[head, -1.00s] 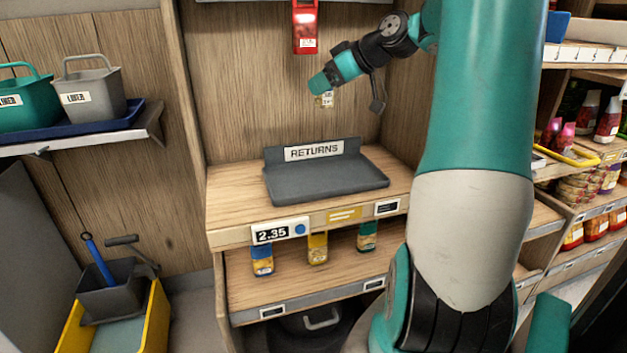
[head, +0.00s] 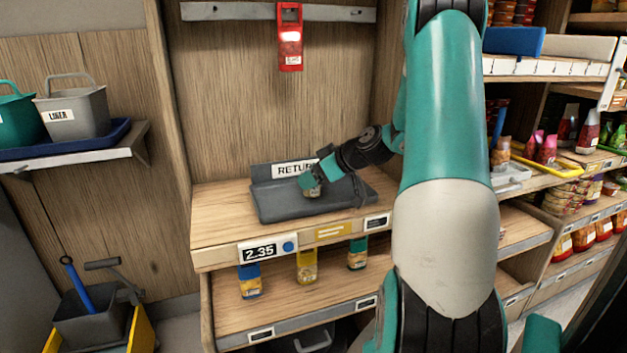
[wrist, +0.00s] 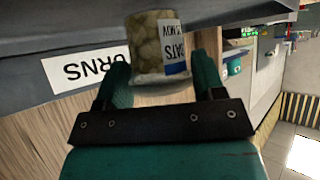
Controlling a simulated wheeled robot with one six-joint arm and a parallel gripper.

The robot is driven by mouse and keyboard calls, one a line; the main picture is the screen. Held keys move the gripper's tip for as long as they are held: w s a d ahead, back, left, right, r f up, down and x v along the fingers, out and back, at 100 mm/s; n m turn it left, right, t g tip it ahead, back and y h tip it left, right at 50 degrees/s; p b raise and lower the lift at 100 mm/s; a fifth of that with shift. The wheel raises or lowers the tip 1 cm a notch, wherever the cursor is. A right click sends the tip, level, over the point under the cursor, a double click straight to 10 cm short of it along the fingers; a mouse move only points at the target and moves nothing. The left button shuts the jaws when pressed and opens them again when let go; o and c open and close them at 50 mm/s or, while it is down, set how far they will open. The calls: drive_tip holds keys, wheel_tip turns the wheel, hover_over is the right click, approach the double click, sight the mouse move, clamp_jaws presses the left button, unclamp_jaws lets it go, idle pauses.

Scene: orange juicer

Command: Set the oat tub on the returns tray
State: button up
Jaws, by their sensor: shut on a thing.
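The oat tub (wrist: 145,42) is a small clear tub with a white and blue label, its lettering upside down in the wrist view. My gripper (wrist: 162,70) has a green finger on each side of it and is shut on it. In the head view the gripper (head: 311,182) is low over the dark grey returns tray (head: 277,207), and the tub (head: 314,191) shows just below the fingers. I cannot tell whether the tub touches the tray. My gripper and wrist partly cover the tray's RETURNS sign (head: 290,170).
The tray stands on a wooden shelf (head: 222,225) with a 2.35 price tag (head: 261,252). Several small packs, including a yellow one (head: 307,266), are below. A red device (head: 290,38) hangs on the back panel. The tray's left side is bare.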

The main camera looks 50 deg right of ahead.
drive_tip(key=shift+f, duration=0.4)
drive_tip(key=o, duration=0.9)
drive_tip(key=shift+o, duration=0.2)
